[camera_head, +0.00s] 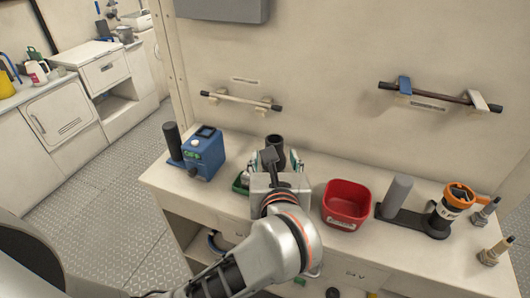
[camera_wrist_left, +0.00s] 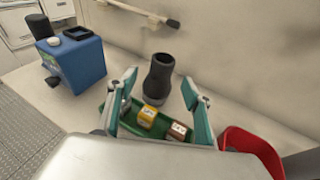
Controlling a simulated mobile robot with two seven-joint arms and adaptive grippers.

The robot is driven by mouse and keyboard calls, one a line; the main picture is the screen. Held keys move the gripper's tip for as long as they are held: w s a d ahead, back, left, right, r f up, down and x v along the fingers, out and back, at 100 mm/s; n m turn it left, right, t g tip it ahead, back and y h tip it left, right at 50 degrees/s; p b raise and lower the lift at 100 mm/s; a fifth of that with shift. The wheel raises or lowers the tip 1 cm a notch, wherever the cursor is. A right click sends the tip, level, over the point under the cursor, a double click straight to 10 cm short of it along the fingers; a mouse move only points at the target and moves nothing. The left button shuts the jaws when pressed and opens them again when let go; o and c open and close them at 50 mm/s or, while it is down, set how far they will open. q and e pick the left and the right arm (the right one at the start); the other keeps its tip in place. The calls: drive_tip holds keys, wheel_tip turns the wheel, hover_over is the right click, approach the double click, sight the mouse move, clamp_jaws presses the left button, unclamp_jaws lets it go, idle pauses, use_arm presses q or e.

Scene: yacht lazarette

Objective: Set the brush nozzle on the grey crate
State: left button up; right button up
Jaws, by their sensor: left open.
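The brush nozzle appears to be the dark upright tube with a flared lower part; it stands on the white counter, and its top shows behind my left gripper in the head view (camera_head: 276,141). In the left wrist view the nozzle (camera_wrist_left: 158,80) stands beyond the open fingers, between their tips in the picture. My left gripper (camera_head: 275,160) is open and empty, with teal fingers also in the left wrist view (camera_wrist_left: 159,81). I cannot make out contact with the nozzle. I cannot identify a grey crate in either view. My right gripper is not in view.
A green tray (camera_wrist_left: 178,152) with a yellow and a brown block lies under the fingers. A blue device (camera_head: 203,153) stands left, a red bin (camera_head: 346,203) right. Farther right are a grey cylinder (camera_head: 397,196) on a dark base and an orange-topped jar (camera_head: 452,204).

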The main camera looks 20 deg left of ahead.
use_arm(q)
drive_tip(key=shift+w+d+f, duration=0.1)
drive_tip(key=shift+w+f, duration=0.05)
drive_tip(key=shift+w, duration=0.1)
drive_tip(key=x, duration=0.7)
drive_tip(key=shift+b, duration=0.3)
drive_tip(key=c, duration=1.3)
